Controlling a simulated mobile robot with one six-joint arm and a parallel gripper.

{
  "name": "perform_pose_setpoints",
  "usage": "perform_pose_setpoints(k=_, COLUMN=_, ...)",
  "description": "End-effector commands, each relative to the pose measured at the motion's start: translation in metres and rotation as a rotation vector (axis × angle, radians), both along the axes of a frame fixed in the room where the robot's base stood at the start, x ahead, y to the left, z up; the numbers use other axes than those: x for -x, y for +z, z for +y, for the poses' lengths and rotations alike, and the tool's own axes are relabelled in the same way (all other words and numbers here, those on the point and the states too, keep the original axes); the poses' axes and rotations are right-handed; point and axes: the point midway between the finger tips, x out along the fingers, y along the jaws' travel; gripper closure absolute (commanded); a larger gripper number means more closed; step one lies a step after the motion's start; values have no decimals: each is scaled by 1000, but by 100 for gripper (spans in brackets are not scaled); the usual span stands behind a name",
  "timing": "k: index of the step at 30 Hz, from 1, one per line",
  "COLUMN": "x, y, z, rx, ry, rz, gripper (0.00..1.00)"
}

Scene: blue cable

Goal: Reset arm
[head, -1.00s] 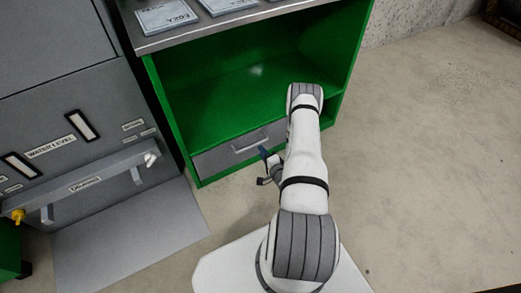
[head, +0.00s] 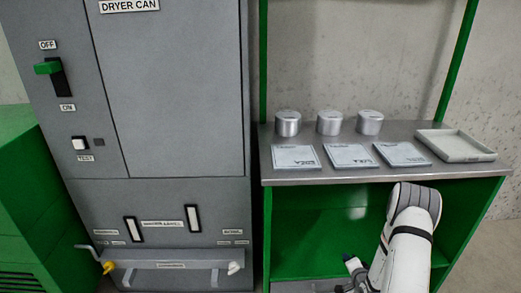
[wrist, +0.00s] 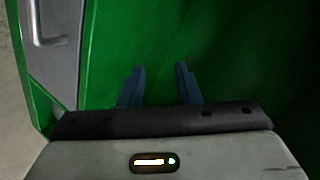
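My white and grey arm reaches up from the lower right in the head view, in front of the green bench. My gripper (wrist: 160,86) shows two blue fingers standing apart in the wrist view, with nothing between them. It also shows small and partly hidden in the head view (head: 349,262), left of the arm near the bench's lower opening. No blue cable can be made out.
The green bench (head: 310,235) has a metal top with three cans, three cards and a shallow tray (head: 456,146). The grey dryer cabinet (head: 170,95) stands left, with a green-handled switch (head: 48,68). Green panels surround the gripper in the wrist view.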

Motion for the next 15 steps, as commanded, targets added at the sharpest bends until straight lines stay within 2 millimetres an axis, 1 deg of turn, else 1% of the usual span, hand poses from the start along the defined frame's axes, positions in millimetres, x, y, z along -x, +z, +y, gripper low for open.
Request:
perform_pose_setpoints(k=1, x=-9, y=40, z=2, rx=54, ry=20, rz=24, gripper=70)
perform_pose_setpoints(k=4, x=-16, y=91, z=7, rx=155, ry=55, rz=92, gripper=70)
perform_pose_setpoints(k=5, x=-17, y=106, z=8, rx=182, ry=66, rz=112, gripper=70)
perform_pose_setpoints(k=6, x=-17, y=127, z=11, rx=219, ry=79, rz=138, gripper=70)
perform_pose_setpoints(k=8, x=-17, y=158, z=16, rx=271, ry=101, rz=177, gripper=70)
perform_pose_setpoints(k=9, x=-15, y=179, z=20, rx=305, ry=116, rz=204, gripper=70)
perform_pose_setpoints(k=11, x=-11, y=210, z=26, rx=351, ry=139, rz=244, gripper=70)
perform_pose_setpoints(k=12, x=-7, y=230, z=31, rx=380, ry=156, rz=270, gripper=70)
perform_pose_setpoints(k=14, x=0, y=260, z=38, rx=421, ry=180, rz=307, gripper=70)
perform_pose_setpoints(k=15, x=6, y=281, z=43, rx=448, ry=198, rz=332, gripper=70)
